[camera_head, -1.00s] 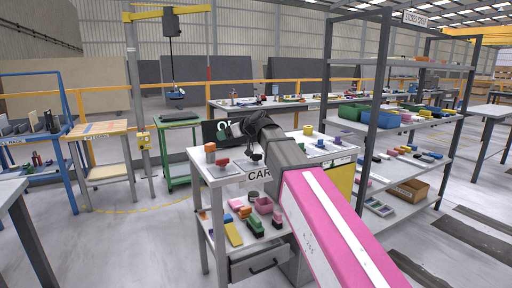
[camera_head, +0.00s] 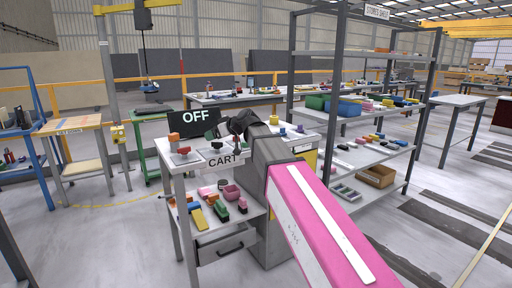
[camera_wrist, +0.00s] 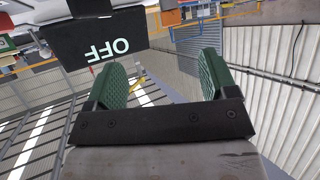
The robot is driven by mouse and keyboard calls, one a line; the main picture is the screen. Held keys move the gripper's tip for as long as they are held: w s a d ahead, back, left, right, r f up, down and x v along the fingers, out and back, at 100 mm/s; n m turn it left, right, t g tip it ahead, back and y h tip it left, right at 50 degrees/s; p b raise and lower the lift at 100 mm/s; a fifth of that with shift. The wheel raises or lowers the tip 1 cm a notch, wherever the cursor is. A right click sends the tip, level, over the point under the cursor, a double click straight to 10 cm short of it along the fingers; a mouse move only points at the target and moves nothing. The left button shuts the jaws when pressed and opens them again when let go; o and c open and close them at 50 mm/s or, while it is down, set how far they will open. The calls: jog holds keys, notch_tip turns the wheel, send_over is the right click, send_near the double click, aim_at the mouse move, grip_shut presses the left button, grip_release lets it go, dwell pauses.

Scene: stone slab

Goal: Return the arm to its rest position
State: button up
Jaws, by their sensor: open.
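My gripper (camera_wrist: 162,78) is open and empty in the wrist view, its two green textured pads well apart with only background between them. In the head view my pink and grey arm reaches forward from the lower right. Its dark wrist end is over the top of the cart (camera_head: 223,161), and the gripper's fingers are small and hard to make out there. A black sign reading OFF (camera_head: 194,118) stands behind the cart top; it also shows upside down in the wrist view (camera_wrist: 95,40), close beyond the left pad.
A tall grey shelf rack (camera_head: 342,62) with bins stands close right of the arm. A wooden-topped table (camera_head: 75,126) stands at left. The floor in the left foreground is clear.

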jog(key=s+d+f+m+g+h, duration=0.1)
jog(key=s+d+f+m+h, duration=0.25)
jog(key=d+f, duration=0.6)
jog(key=s+d+f+m+g+h, duration=0.15)
jog(key=s+d+f, duration=0.4)
jog(key=f, duration=0.75)
jog(key=s+d+f+m+g+h, duration=0.1)
jog(key=s+d+f+m+h, duration=0.15)
jog(key=d+f, duration=0.8)
jog(key=s+d+f+m+g+h, duration=0.3)
jog(key=s+d+f+m, duration=0.1)
jog(key=s+d+f, duration=0.5)
jog(key=shift+s+d+f, duration=0.25)
jog(key=shift+d+f, duration=0.2)
jog(key=shift+d, duration=0.05)
jog(key=shift+h, duration=0.25)
